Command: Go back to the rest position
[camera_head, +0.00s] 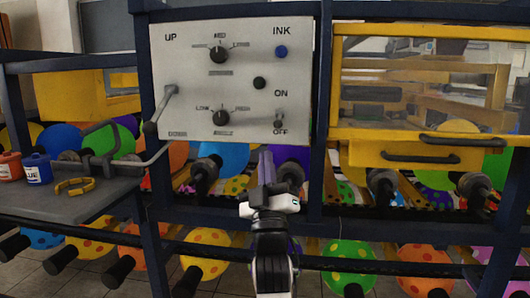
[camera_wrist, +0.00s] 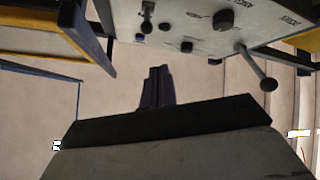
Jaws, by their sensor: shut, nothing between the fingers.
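My gripper (camera_head: 266,168) is in front of the machine in the head view, below the control panel (camera_head: 235,100). Its fingers are together and point up toward the panel, with nothing between them. In the wrist view the closed fingers of my gripper (camera_wrist: 157,88) show at the middle, apart from the panel (camera_wrist: 215,25). The panel carries dark knobs, a blue ink button (camera_head: 281,51), an on/off switch (camera_head: 278,122) and a lever (camera_head: 162,108) at its left.
A yellow-framed clear cover (camera_head: 430,75) is right of the panel. A grey side table (camera_head: 75,192) at left holds red (camera_head: 9,166) and blue (camera_head: 37,169) ink bottles and a yellow clamp-like piece (camera_head: 74,187). Colourful balloons on dark holders line the machine behind and below my arm.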

